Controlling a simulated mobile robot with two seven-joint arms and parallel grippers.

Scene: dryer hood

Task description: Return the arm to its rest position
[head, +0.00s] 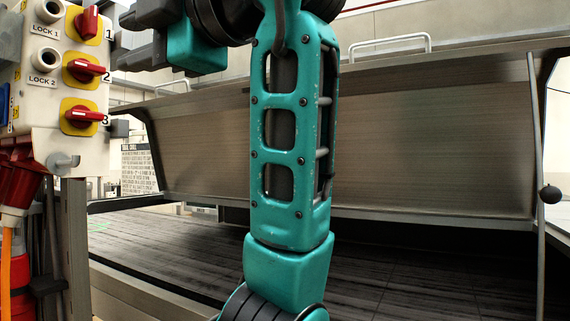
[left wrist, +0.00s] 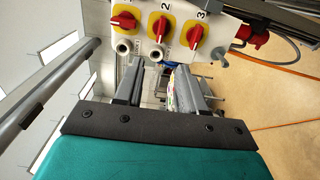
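My left arm (head: 291,140) is a teal link running down the middle of the head view and hiding part of the hood. My left gripper (head: 124,40) is at the upper left, its dark fingers pointing left beside the control box. In the left wrist view the gripper (left wrist: 157,72) has its two fingers apart, with nothing held between them. The control box (head: 35,95) carries three red switches on yellow plates. The handle of switch 1 (head: 87,22) stands upright, while switch 2 (head: 82,70) and switch 3 (head: 83,118) lie sideways. My right gripper does not show.
Behind the arm is a wide metal dryer hood (head: 430,150) over a dark slatted bed (head: 420,275). A thin rod with a black ball (head: 549,194) stands at the right. Two lock cylinders (head: 45,60) stick out of the box. A printed sign (head: 138,168) is beside the box.

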